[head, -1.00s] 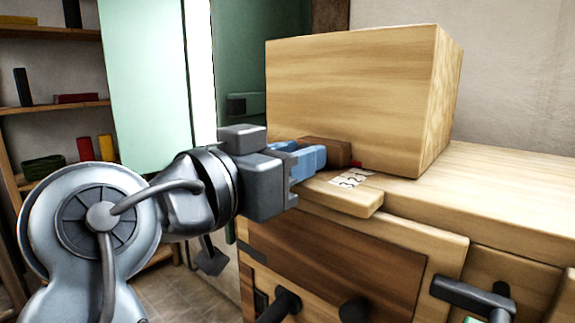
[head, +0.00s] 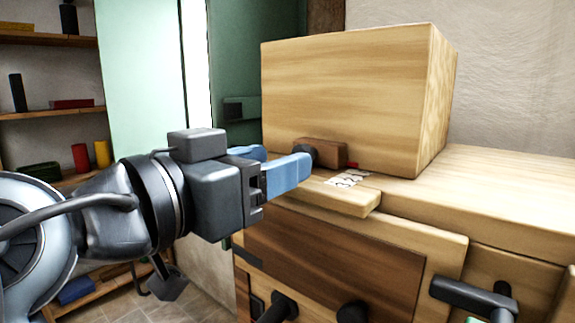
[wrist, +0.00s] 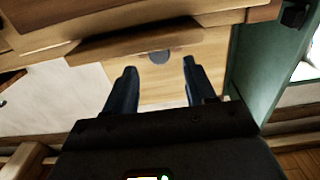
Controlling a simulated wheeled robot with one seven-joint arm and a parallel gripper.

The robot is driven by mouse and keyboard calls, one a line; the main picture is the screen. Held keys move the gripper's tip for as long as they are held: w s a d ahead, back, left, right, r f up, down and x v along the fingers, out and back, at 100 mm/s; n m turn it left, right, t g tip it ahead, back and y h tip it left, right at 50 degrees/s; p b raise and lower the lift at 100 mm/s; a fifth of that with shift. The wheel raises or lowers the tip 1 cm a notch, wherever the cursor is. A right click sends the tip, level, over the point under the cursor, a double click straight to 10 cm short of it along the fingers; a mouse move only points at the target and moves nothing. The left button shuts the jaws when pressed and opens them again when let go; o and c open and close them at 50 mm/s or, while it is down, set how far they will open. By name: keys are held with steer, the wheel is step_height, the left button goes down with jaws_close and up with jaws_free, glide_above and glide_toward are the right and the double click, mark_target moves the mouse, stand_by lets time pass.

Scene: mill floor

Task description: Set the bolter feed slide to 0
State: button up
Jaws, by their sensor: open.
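The feed slide looks to be a small brown block (head: 328,153) with a dark round knob (head: 311,154), low on the front of the big pale wooden box (head: 350,100). A number label (head: 347,178) lies on the ledge below it; some digits show, but I cannot read the setting. A small red mark (head: 354,165) sits at the block's right end. My gripper (head: 279,162) is open and empty, its blue fingers just left of the knob. In the wrist view a grey disc (wrist: 159,57), probably the knob, shows just beyond and between the fingertips (wrist: 159,67).
Below the ledge is a wooden cabinet front (head: 330,260) with dark knobs. A dark lever handle (head: 470,294) stands at the lower right. A green panel (head: 145,85) and shelves (head: 50,110) are on the left. The counter top (head: 500,190) to the right is clear.

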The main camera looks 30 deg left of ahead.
steer(key=s, duration=0.3)
steer(key=shift+s+a, duration=0.1)
steer(key=shift+s, duration=0.1)
steer(key=shift+f+b, duration=0.1)
steer(key=shift+b, duration=0.2)
